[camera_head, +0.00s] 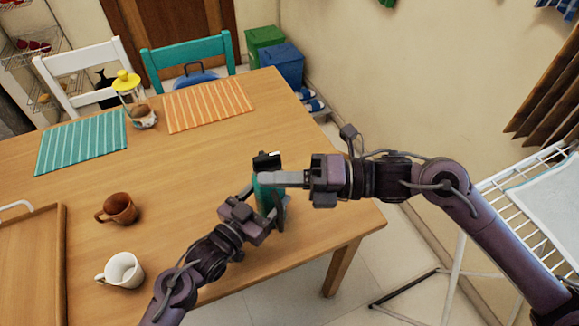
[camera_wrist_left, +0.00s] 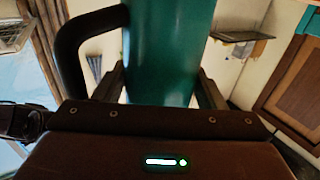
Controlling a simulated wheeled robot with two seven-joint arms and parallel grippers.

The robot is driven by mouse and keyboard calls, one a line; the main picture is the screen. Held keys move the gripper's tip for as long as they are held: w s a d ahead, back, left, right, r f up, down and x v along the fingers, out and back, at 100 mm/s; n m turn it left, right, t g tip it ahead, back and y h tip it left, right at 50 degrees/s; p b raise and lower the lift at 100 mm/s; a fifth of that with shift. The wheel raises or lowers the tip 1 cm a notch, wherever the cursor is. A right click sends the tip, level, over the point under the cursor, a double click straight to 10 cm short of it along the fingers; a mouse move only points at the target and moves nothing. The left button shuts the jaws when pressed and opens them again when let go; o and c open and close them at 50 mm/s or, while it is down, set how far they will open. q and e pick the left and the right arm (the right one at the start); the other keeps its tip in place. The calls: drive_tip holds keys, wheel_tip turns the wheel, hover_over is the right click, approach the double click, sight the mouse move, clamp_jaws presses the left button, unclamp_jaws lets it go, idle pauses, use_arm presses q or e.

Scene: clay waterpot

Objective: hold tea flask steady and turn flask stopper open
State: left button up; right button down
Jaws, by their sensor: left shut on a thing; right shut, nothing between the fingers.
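The tea flask (camera_head: 265,197) is teal and stands upright near the right edge of the wooden table, partly hidden by my grippers. Its black stopper (camera_head: 266,160) shows at the top. My left gripper (camera_head: 269,206) is shut around the flask body. In the left wrist view the teal flask (camera_wrist_left: 170,50) fills the middle between the fingers, with its black handle (camera_wrist_left: 70,45) on the left. My right gripper (camera_head: 262,180) is shut and empty; its fingers point left across the flask's upper part, just below the stopper. Whether they touch the flask I cannot tell.
A brown mug (camera_head: 119,208), a white mug (camera_head: 123,270) and a wooden tray (camera_head: 62,250) are on the left of the table (camera_head: 190,170). A yellow-lidded jar (camera_head: 130,95) stands at the back between two striped mats. A drying rack (camera_head: 500,205) stands at right.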

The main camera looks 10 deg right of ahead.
drive_tip(key=s+d+f+m+t+h, duration=0.25)
drive_tip(key=d+f+m+t, duration=0.25)
drive_tip(key=d+m+t, duration=0.5)
drive_tip(key=n+g, duration=0.1)
drive_tip(key=g, duration=0.2)
approach(270, 162)
drive_tip(key=a, duration=0.4)
drive_tip(key=shift+w+a+f, duration=0.1)
drive_tip(key=shift+w+a, duration=0.15)
drive_tip(key=shift+w, duration=0.45)
drive_tip(key=shift+w+a+f, duration=0.1)
drive_tip(key=shift+w+a, duration=0.2)
drive_tip(key=shift+w, duration=0.45)
